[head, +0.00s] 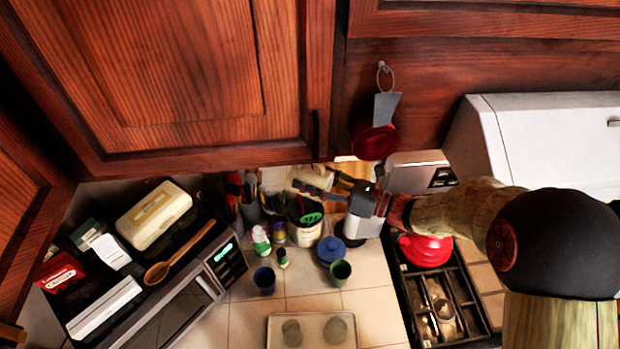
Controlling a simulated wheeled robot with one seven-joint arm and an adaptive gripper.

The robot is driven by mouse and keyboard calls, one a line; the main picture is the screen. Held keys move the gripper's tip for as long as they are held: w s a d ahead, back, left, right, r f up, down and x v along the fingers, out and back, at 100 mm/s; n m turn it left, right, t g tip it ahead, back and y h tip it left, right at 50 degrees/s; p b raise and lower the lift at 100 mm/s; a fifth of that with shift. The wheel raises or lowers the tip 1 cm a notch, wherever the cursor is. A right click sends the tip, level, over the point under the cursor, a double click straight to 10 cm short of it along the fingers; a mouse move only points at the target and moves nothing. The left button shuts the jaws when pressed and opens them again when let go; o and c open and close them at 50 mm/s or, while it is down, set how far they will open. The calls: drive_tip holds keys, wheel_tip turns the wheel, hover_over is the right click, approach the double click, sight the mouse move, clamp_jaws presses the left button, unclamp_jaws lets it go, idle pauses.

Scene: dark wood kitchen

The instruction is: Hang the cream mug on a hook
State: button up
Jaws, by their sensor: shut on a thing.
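My gripper (318,190) reaches in from the right, below the lower edge of the upper cabinet, with its fingers pointing left. It is shut on a pale cream thing (312,176), which looks like the cream mug. The mug is just under the cabinet edge, partly covered by the fingers and dim, so its handle and tilt cannot be made out. A small hook (382,66) on the wood panel to the upper right carries a ring with a red-and-grey pan (374,139) hanging from it. No free hook can be made out; the cabinet's underside is hidden.
A cream crock (304,234) with utensils stands below my gripper. A blue cup (264,280), a green cup (340,272) and a blue lidded pot (330,249) stand on the tiled counter. A red kettle (427,250) sits on the stove. The cabinet door (190,80) overhangs closely.

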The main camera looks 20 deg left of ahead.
drive_tip(key=shift+r, duration=0.1)
drive_tip(key=o, duration=1.5)
drive_tip(key=shift+c, duration=0.2)
drive_tip(key=shift+o, duration=0.4)
drive_tip(key=shift+d, duration=0.15)
